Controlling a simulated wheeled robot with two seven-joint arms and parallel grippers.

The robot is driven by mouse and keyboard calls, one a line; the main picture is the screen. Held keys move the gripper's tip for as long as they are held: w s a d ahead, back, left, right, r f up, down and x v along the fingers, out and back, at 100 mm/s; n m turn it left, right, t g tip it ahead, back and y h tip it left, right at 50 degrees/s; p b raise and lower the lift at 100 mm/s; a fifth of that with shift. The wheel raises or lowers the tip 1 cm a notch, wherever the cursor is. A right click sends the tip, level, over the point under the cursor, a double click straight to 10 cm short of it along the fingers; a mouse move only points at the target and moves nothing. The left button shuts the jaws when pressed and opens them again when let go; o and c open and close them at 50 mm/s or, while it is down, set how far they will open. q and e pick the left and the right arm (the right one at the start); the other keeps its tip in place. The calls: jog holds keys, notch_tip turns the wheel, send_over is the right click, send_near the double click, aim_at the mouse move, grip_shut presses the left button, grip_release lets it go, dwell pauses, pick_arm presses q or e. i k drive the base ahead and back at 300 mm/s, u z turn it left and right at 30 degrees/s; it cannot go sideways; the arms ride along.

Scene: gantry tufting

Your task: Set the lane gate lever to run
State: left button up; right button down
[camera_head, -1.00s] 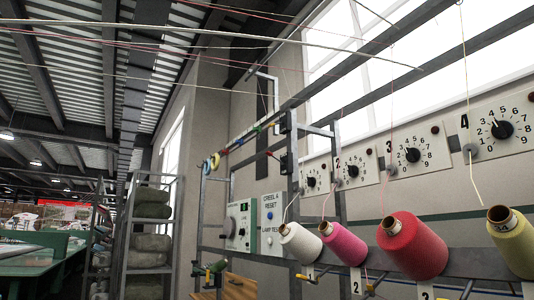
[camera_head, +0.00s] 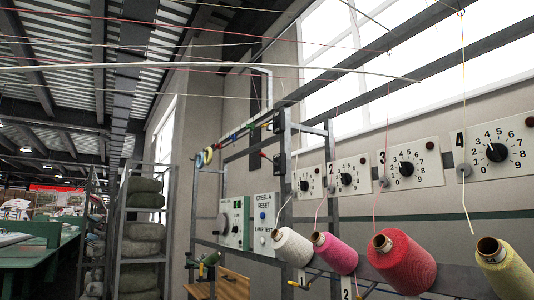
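No part labelled as the lane gate lever can be made out. A small lever with a red knob (camera_head: 263,155) sticks out from the grey frame. A row of coloured pieces (camera_head: 243,131) lies along a rail there. Lower down, green and yellow handles (camera_head: 210,260) show by the frame's foot, too small to read. A control panel (camera_head: 235,222) with a round dial and a "CREEL A RESET" panel (camera_head: 264,222) hang on the frame. Neither of my grippers is in view.
White, pink (camera_head: 335,253), red (camera_head: 402,262) and yellow (camera_head: 506,268) yarn cones stand along a rail at right, below numbered dial plates (camera_head: 414,166). A rack (camera_head: 143,240) of rolled goods and a green table (camera_head: 40,255) are at left. Yarns cross overhead.

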aim_at(262, 155)
jog(key=k, duration=0.6)
jog(key=u, duration=0.9)
jog(key=i, duration=0.95)
jog(key=u, duration=0.75)
jog(key=i, duration=1.45)
jog(key=z, duration=1.4)
jog(key=i, duration=0.6)
jog(key=z, duration=0.6)
